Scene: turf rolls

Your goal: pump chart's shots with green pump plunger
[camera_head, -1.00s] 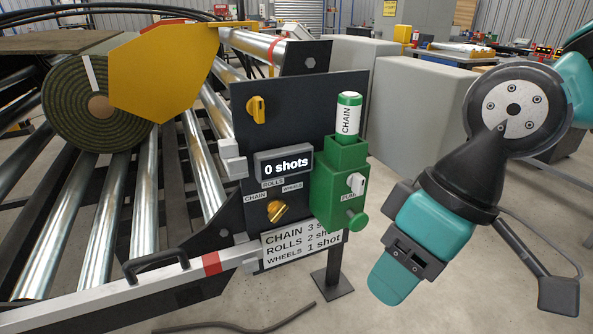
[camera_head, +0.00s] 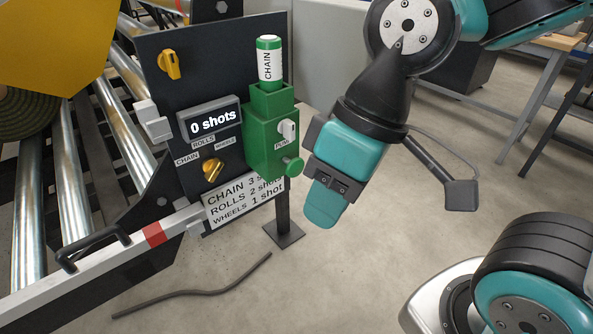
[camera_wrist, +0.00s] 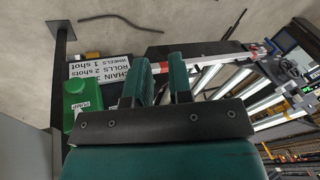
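The green pump plunger (camera_head: 293,167) is a round knob low on the front of the green pump box (camera_head: 262,135). The chart (camera_head: 243,200) reads CHAIN 3, ROLLS 2, WHEELS 1 shot, partly cut off at right; it also shows in the wrist view (camera_wrist: 98,68). The display (camera_head: 211,122) reads 0 shots. A yellow selector knob (camera_head: 212,169) sits below it among CHAIN, ROLLS and WHEELS labels, its handle slanting up to the right. My gripper (camera_head: 322,205) hangs right of the plunger, apart from it. The wrist view shows its two fingers (camera_wrist: 162,78) apart and empty.
A white-green bottle labelled CHAIN (camera_head: 269,60) stands in the pump box. Another yellow knob (camera_head: 168,64) is on the dark panel (camera_head: 150,50). A white rail (camera_head: 100,262) runs lower left. Floor below the gripper is clear.

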